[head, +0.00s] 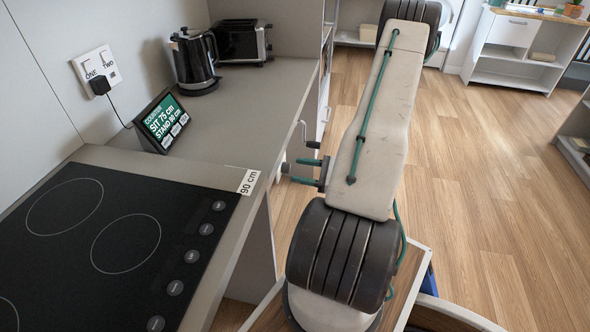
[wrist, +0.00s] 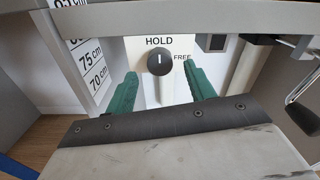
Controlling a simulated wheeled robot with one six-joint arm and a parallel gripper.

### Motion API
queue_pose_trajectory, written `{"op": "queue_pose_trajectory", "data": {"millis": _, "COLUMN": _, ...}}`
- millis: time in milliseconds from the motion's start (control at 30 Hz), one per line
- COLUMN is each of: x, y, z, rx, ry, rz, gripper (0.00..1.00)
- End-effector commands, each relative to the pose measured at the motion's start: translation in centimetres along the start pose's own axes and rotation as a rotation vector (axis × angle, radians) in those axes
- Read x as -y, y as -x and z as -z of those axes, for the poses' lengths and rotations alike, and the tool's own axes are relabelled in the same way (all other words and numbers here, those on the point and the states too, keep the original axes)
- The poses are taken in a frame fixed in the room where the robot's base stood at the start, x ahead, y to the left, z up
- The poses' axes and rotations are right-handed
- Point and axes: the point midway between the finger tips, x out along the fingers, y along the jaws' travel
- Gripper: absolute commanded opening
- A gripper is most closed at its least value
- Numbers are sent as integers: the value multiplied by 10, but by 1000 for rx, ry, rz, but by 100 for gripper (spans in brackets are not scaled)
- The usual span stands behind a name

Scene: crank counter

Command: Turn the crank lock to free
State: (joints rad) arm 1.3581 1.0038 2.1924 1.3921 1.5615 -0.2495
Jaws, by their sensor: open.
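The crank lock is a round black knob (wrist: 159,61) on a white plate under the counter, seen in the wrist view. The plate reads HOLD above the knob and FREE to its right. The white mark on the knob points up at HOLD. My gripper (wrist: 160,73) is open, with one green finger on each side of the knob in the picture and gaps showing between. I cannot tell how far the fingertips reach along it. In the head view my gripper (head: 307,171) is at the counter's front edge, and the knob cannot be made out.
A crank handle (head: 304,136) sticks out from the counter front just beyond my gripper; it also shows at right in the wrist view (wrist: 303,84). A height scale (wrist: 92,62) is left of the knob. The counter (head: 235,125) overhangs the lock. Open floor lies right.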

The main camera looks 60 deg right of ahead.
Motion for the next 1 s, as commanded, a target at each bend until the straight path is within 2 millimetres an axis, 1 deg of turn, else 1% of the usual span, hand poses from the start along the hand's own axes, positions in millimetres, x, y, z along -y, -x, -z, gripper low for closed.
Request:
{"op": "queue_pose_trajectory", "data": {"millis": 33, "x": 0, "y": -8, "z": 0, "rx": 1, "ry": 0, "rz": -3, "gripper": 54}}
{"op": "queue_pose_trajectory", "data": {"millis": 200, "x": 0, "y": -23, "z": 0, "rx": 0, "ry": 1, "rz": -2, "gripper": 54}}
{"op": "queue_pose_trajectory", "data": {"millis": 500, "x": 0, "y": -26, "z": 0, "rx": -1, "ry": 1, "rz": 0, "gripper": 54}}
{"op": "queue_pose_trajectory", "data": {"millis": 533, "x": 0, "y": -26, "z": 0, "rx": 0, "ry": 1, "rz": 0, "gripper": 48}}
{"op": "queue_pose_trajectory", "data": {"millis": 567, "x": 0, "y": -26, "z": 0, "rx": 0, "ry": 1, "rz": 0, "gripper": 40}}
{"op": "queue_pose_trajectory", "data": {"millis": 600, "x": 0, "y": -26, "z": 0, "rx": 0, "ry": 1, "rz": -1, "gripper": 29}}
{"op": "queue_pose_trajectory", "data": {"millis": 667, "x": 0, "y": -26, "z": 0, "rx": 0, "ry": 1, "rz": -1, "gripper": 12}}
{"op": "queue_pose_trajectory", "data": {"millis": 700, "x": 0, "y": -26, "z": 0, "rx": 0, "ry": 1, "rz": -1, "gripper": 9}}
{"op": "queue_pose_trajectory", "data": {"millis": 1000, "x": 0, "y": -26, "z": 0, "rx": 0, "ry": -26, "rz": -1, "gripper": 9}}
